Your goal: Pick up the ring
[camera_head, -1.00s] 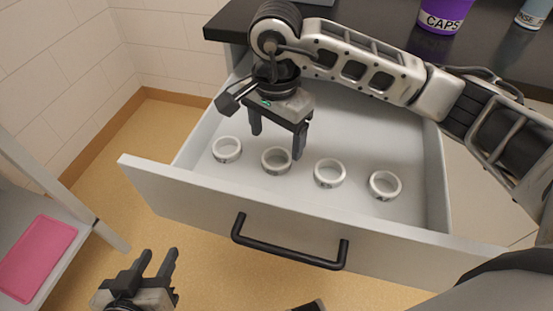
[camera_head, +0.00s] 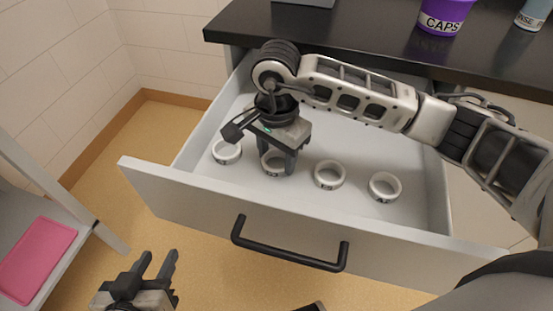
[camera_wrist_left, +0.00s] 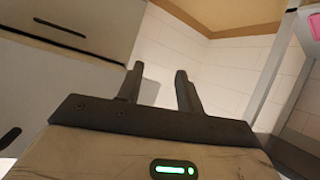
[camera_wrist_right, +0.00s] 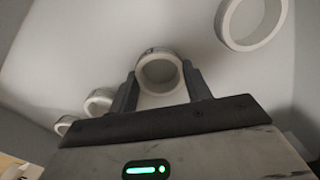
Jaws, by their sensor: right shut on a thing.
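Several white rings lie in a row in the open drawer. My right gripper (camera_head: 278,165) is down in the drawer, shut on the second ring from the left (camera_head: 269,167). In the right wrist view this ring (camera_wrist_right: 160,76) sits between the two fingers, which touch its sides. The other rings are the leftmost ring (camera_head: 227,152), the third ring (camera_head: 329,174) and the rightmost ring (camera_head: 385,187). They have small dark labels, too small to read. My left gripper (camera_head: 158,265) is open and empty, low in front of the drawer; its spread fingers (camera_wrist_left: 160,90) show in the left wrist view.
The grey drawer (camera_head: 180,197) has a black handle (camera_head: 288,247). A dark counter (camera_head: 385,45) behind holds a purple CAPS cup (camera_head: 443,14) and a blue-grey container (camera_head: 533,12). A pink tray (camera_head: 38,260) lies on a shelf at left.

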